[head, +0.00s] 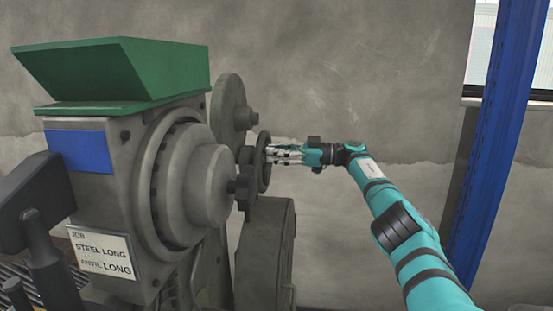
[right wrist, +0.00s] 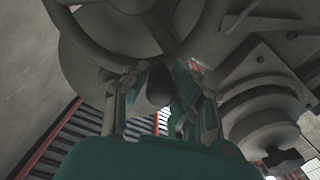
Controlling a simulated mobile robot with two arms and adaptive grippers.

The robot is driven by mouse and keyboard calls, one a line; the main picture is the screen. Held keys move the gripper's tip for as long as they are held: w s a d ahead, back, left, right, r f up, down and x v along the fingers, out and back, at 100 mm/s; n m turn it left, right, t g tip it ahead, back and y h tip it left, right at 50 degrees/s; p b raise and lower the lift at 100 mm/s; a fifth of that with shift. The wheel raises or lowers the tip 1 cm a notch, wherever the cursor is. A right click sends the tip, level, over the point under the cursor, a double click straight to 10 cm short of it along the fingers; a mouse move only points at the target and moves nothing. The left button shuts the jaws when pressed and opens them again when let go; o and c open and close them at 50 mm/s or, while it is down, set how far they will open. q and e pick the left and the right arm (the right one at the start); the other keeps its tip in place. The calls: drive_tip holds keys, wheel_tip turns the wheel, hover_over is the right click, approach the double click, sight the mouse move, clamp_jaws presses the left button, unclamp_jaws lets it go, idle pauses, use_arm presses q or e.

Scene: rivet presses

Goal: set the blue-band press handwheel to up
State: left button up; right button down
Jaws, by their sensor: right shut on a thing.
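The blue-band press (head: 205,185) is a grey machine with a blue band (head: 80,151) on its side and a green hopper on top. Its grey handwheel (head: 264,162) shows almost edge-on at the press's right side. My right gripper (head: 274,154) reaches it from the right and is shut at its rim. In the right wrist view the handwheel (right wrist: 72,68) fills the top, and a dark rounded handle (right wrist: 159,86) sits between the fingers of my right gripper (right wrist: 158,80). The wheel's exact setting is hard to read. My left gripper is not in view.
A green hopper (head: 125,72) tops the press. A round grey disc (head: 229,110) stands behind the handwheel. A blue post (head: 503,130) stands at right.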

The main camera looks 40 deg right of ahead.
drive_tip(key=shift+w+d+r+m, duration=0.15)
drive_tip(key=shift+d+r+m, duration=0.05)
drive_tip(key=shift+r+m, duration=0.1)
idle(0.4)
drive_tip(key=c, duration=1.5)
unclamp_jaws()
drive_tip(key=o, duration=0.4)
drive_tip(key=shift+w+f, duration=0.15)
drive_tip(key=shift+w, duration=0.05)
drive_tip(key=shift+s, duration=0.3)
drive_tip(key=v, duration=1.2)
